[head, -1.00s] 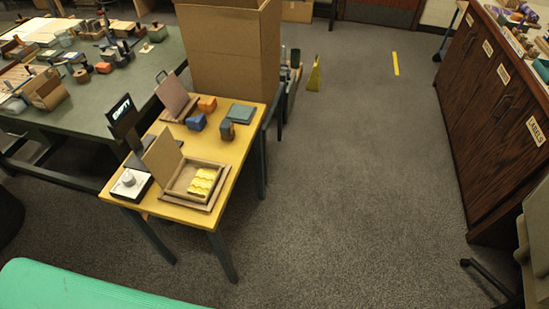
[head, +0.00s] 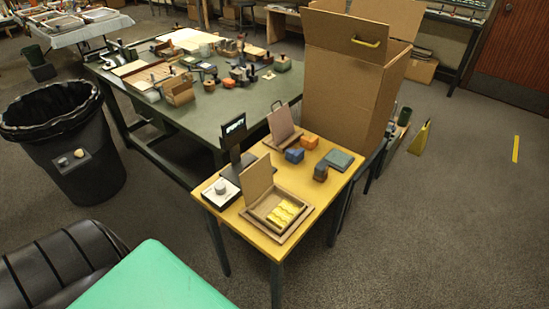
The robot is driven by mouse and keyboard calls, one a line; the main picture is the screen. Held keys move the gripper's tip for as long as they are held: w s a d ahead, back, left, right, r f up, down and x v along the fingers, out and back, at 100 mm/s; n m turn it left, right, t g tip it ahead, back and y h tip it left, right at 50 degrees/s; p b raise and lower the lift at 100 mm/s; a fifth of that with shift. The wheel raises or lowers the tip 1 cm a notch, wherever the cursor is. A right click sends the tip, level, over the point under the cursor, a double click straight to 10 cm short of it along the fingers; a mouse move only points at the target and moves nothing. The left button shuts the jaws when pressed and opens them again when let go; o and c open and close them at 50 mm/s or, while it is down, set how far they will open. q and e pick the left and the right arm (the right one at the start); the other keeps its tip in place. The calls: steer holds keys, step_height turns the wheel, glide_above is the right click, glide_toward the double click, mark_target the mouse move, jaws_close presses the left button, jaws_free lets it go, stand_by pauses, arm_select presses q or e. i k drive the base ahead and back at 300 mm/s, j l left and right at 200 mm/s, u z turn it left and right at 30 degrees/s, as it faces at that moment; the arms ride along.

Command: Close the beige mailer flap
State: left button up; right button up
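A beige mailer (head: 258,219) lies near the front of a small yellow table (head: 327,186). Its flap (head: 258,180) stands raised at the mailer's back left side, so the mailer is open. Yellow wavy pieces (head: 285,213) lie inside it. Neither of my grippers is in the head view.
On the yellow table are a white device with a knob (head: 221,190), a dark display stand (head: 234,135), small blue and orange blocks, and a teal block (head: 339,159). A large cardboard box (head: 342,100) stands behind. A black bin (head: 62,150) is at left.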

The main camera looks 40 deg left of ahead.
mark_target(256, 180)
steer(key=j+z, duration=0.8)
steer(key=j, duration=0.5)
steer(key=k+j+z, duration=0.15)
steer(key=j, duration=0.8)
steer(key=k+j+z, duration=0.1)
steer(key=j, duration=0.4)
steer(key=k+j, duration=0.15)
steer(key=j, duration=0.3)
steer(key=j+z, duration=0.05)
